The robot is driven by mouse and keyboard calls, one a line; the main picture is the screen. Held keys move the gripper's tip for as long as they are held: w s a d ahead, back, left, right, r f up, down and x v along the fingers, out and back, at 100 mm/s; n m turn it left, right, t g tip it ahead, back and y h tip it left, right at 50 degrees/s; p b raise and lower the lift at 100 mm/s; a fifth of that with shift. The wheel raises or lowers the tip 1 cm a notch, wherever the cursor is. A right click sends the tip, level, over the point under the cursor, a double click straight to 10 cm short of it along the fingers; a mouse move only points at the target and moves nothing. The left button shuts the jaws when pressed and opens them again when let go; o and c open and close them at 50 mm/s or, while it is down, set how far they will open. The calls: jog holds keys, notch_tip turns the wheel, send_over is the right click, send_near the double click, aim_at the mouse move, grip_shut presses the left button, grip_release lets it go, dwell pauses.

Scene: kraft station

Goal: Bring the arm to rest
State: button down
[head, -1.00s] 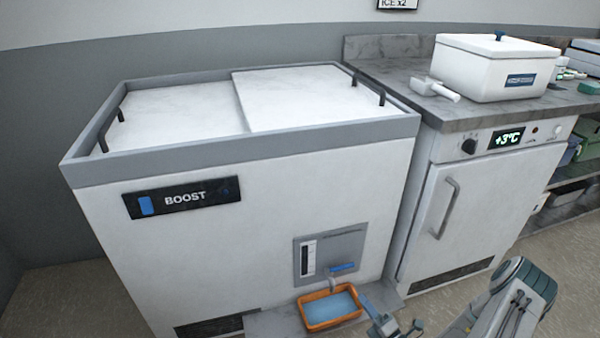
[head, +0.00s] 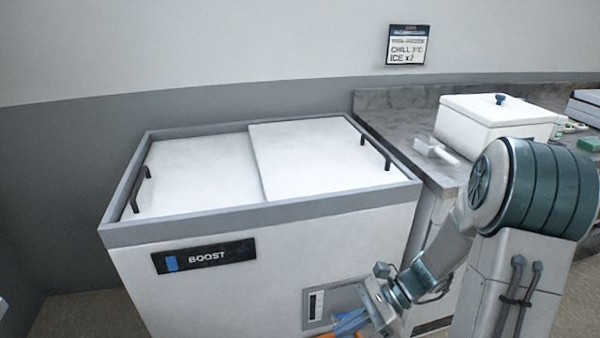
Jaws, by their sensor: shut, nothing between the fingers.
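My arm reaches in from the right in the head view, bent, with its elbow raised high in front of the counter. My gripper (head: 350,323) points down and left at the low front of the white chest freezer (head: 270,275). It is shut and empty. Its tips are near the bottom edge of the picture, close to the freezer's drain panel (head: 318,306), which it partly covers. I cannot tell whether it touches anything there.
The freezer's two sliding lids (head: 320,158) have black handles. A white ice box (head: 485,122) and a scoop (head: 434,150) are on the stone counter (head: 390,108) at right. A sign (head: 406,45) hangs on the wall.

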jog(key=s+d+r+n+t+h+p, duration=0.1)
jog(key=s+r+n+t+h+p, duration=0.1)
jog(key=r+n, duration=0.3)
jog(key=s+d+r+n+t+h+p, duration=0.2)
jog(key=r+n+h+p, duration=0.3)
jog(key=r, duration=0.6)
jog(key=s+d+r+n+t+h+p, duration=0.2)
jog(key=r+n+h+p, duration=0.2)
jog(key=r, duration=0.4)
jog(key=shift+d+r+n, duration=0.25)
jog(key=shift+r+n, duration=0.1)
jog(key=shift+n, duration=0.35)
